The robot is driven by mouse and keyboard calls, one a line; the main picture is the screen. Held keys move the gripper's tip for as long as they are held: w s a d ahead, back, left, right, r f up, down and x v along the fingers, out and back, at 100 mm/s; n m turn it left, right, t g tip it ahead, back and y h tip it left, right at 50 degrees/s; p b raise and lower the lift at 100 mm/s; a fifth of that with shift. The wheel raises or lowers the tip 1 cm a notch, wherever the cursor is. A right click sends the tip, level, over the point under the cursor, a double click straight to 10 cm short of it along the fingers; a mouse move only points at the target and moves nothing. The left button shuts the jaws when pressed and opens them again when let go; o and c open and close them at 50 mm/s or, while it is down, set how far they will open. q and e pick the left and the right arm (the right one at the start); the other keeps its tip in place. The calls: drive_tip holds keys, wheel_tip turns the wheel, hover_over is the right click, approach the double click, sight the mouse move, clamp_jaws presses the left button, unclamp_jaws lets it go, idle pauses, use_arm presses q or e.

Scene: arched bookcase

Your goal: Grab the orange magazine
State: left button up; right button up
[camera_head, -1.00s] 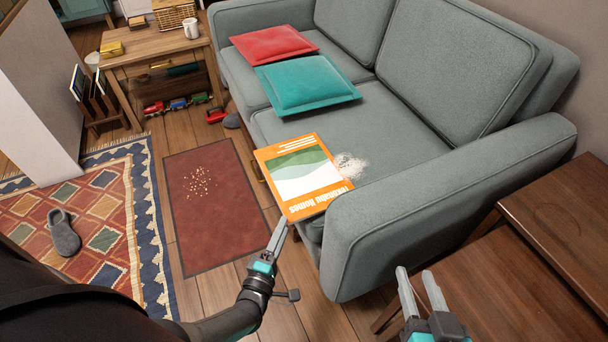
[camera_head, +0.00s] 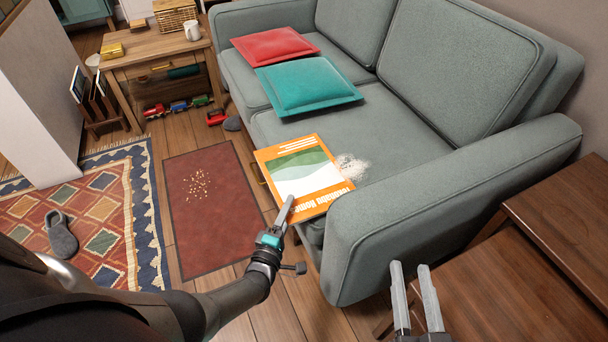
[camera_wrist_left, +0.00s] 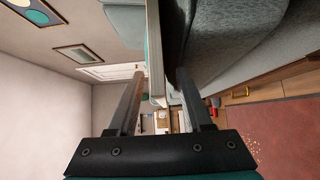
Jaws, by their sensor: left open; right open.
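The orange magazine (camera_head: 316,180) lies on the front edge of the sofa seat, its near corner sticking out over the floor. My left gripper (camera_head: 287,208) is at that front corner, with one finger above the cover; the other finger is hidden in the head view. In the left wrist view the magazine (camera_wrist_left: 155,50) is seen edge-on between the two spread fingers, with gaps on both sides. My left gripper is open. My right gripper (camera_head: 412,272) is open and empty, in front of the wooden side table at the lower right.
The grey sofa's armrest (camera_head: 440,200) stands right of the magazine. A white crumb patch (camera_head: 351,167) lies beside it on the seat. A teal cushion (camera_head: 305,85) and a red cushion (camera_head: 273,45) lie farther back. A wooden table (camera_head: 540,285) is near my right gripper.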

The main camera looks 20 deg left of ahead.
use_arm(q)
clamp_jaws()
idle(0.4)
drive_tip(key=shift+r, duration=0.1)
idle(0.9)
